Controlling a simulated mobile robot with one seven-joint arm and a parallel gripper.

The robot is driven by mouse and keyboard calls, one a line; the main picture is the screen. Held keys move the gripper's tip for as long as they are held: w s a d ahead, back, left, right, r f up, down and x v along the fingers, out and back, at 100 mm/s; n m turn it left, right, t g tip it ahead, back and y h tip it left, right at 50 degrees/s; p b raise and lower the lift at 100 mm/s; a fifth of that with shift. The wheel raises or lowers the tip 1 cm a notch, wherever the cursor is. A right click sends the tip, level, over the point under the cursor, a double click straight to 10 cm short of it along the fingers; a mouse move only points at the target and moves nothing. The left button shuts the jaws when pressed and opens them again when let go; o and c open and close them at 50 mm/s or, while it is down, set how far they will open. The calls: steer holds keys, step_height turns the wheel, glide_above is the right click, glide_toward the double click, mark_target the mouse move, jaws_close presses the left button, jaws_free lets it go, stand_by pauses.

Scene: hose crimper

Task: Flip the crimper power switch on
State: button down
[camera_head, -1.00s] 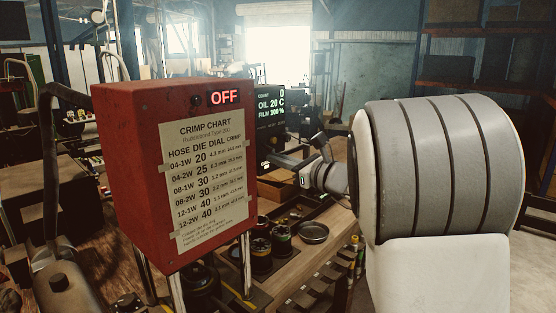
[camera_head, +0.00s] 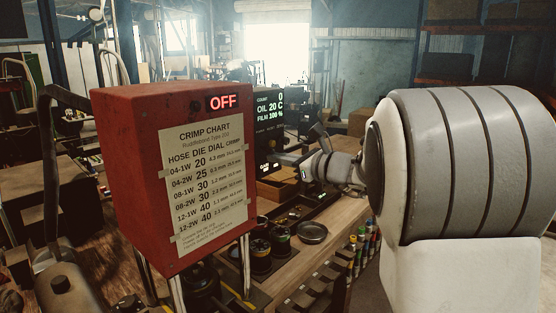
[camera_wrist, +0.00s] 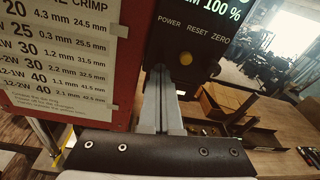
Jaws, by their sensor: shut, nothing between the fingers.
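The crimper's black control panel (camera_head: 268,112) stands behind the red box and shows green readouts. In the wrist view the panel (camera_wrist: 200,90) carries the labels POWER, RESET and ZERO, with a yellow button (camera_wrist: 185,58) and a second round control (camera_wrist: 214,68) below them. My gripper (camera_wrist: 160,70) is shut and empty, its fingertips at the panel just below the POWER label. The power switch itself does not show, and I cannot tell whether the tips touch the panel. The red box's display (camera_head: 223,102) reads OFF.
The red box (camera_head: 135,180) with the crimp chart (camera_head: 203,190) stands close to the left of my gripper. Wooden boxes (camera_head: 278,187), a round dish (camera_head: 311,233) and several dark canisters (camera_head: 260,253) sit on the bench below.

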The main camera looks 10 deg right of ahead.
steer(key=shift+s+d+r+b, duration=0.1)
steer(key=shift+r+b, duration=0.25)
steer(key=shift+r, duration=0.2)
step_height(320, 180, down, 4)
steer(key=d+b, duration=0.1)
steer(key=b, duration=0.3)
steer(key=s+d+r, duration=0.4)
steer(key=s+r, duration=0.2)
steer(key=s, duration=0.1)
steer(key=shift+s+d+r, duration=0.2)
steer(key=shift+d+r, duration=0.05)
steer(key=shift+a, duration=0.1)
